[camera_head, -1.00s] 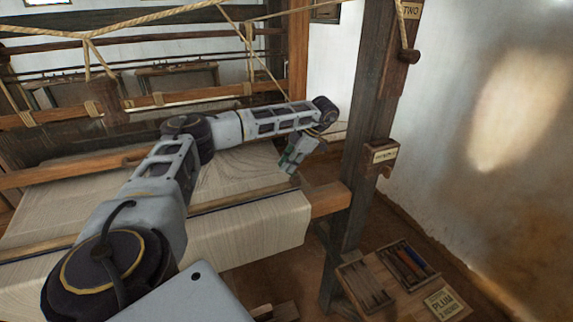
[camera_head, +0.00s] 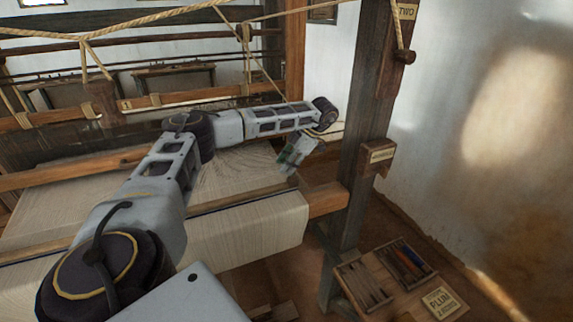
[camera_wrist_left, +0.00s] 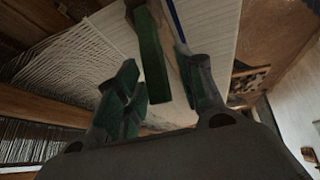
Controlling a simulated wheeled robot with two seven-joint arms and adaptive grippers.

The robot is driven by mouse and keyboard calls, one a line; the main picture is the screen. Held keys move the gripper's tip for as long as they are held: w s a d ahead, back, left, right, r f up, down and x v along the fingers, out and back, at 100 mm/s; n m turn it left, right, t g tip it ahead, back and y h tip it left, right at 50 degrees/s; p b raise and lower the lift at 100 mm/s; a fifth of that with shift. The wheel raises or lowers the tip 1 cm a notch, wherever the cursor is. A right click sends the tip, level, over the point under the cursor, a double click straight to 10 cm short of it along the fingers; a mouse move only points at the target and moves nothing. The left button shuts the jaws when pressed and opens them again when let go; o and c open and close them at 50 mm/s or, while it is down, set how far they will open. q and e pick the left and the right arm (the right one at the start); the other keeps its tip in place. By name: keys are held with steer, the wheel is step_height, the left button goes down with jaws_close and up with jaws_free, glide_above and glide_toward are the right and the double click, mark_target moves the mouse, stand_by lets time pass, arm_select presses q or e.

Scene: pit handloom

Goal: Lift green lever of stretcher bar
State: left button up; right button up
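The green lever (camera_wrist_left: 152,62) shows in the left wrist view as a dark green bar between the fingers of my left gripper (camera_wrist_left: 162,95). The fingers are apart, with a gap visible beside the lever; contact is unclear. The lever lies along a wooden strip, seemingly the stretcher bar (camera_wrist_left: 172,50), over pale cloth. In the head view my left gripper (camera_head: 287,164) points down near the right edge of the cloth. The lever cannot be told apart from the gripper there. My right gripper is not in view.
The woven cloth (camera_head: 245,232) spreads over the loom's front beam. A dark upright post (camera_head: 358,150) stands close right of my left gripper. A tray with coloured pieces (camera_head: 405,262) lies low at right. Ropes (camera_head: 170,15) cross above the arm.

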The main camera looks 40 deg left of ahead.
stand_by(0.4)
arm_select(q)
steer(key=shift+r, duration=0.15)
steer(key=v, duration=1.1)
steer(key=shift+w+d+r, duration=0.2)
steer(key=shift+r, duration=0.05)
stand_by(0.5)
